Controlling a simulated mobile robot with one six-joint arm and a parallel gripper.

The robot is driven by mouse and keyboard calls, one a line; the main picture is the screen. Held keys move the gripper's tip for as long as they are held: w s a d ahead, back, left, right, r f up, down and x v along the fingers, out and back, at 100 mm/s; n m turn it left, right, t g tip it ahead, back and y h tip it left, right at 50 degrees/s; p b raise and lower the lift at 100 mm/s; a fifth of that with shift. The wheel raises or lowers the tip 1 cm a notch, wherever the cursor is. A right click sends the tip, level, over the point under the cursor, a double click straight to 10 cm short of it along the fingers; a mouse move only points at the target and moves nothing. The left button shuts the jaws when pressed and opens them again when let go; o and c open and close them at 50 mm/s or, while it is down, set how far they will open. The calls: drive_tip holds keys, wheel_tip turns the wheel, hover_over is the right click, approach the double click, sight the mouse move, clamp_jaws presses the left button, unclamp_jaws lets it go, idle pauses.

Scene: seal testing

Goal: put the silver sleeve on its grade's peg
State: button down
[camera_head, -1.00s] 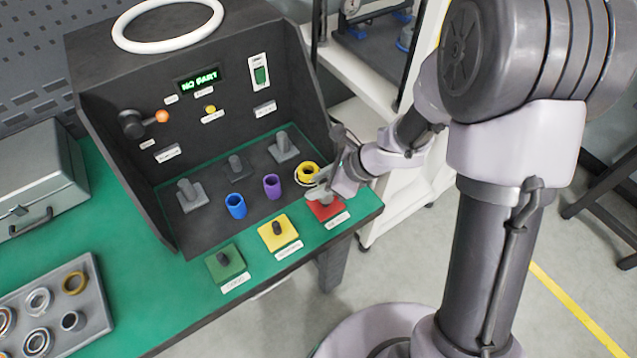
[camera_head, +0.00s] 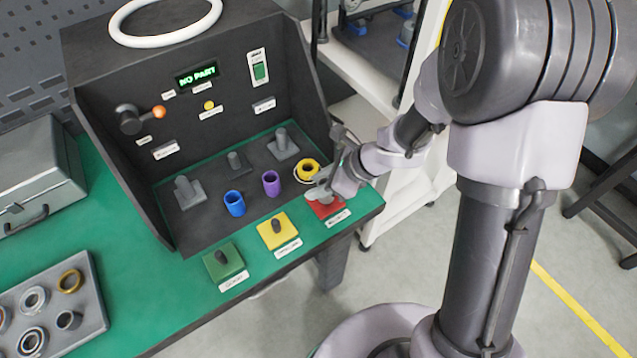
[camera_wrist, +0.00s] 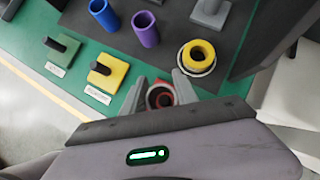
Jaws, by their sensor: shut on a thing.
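My gripper (camera_wrist: 160,94) is shut on the silver sleeve (camera_wrist: 153,91), a short grey ring seen from above in the wrist view. Red shows inside the ring, with a darker middle. In the head view my gripper (camera_head: 322,192) is over the red pad (camera_head: 327,209) at the right front of the bench, and largely hides its peg. I cannot tell whether the sleeve is around the peg or just above it. The yellow pad (camera_head: 279,231) and green pad (camera_head: 224,263) each bear a bare dark peg.
A blue sleeve (camera_head: 234,203), a purple sleeve (camera_head: 271,183) and a yellow sleeve (camera_head: 307,170) stand behind the pads. Grey posts stand further back in the dark test housing (camera_head: 110,75). A parts tray (camera_head: 95,290) with rings is at left. The display (camera_head: 197,76) reads "NO PART".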

drive_tip(key=shift+f+b, duration=0.95)
drive_tip(key=shift+b, duration=0.15)
idle(0.9)
drive_tip(key=c, duration=0.9)
unclamp_jaws()
wheel_tip(320, 180, up, 10)
drive_tip(key=p, duration=0.8)
drive_tip(key=shift+f, duration=0.45)
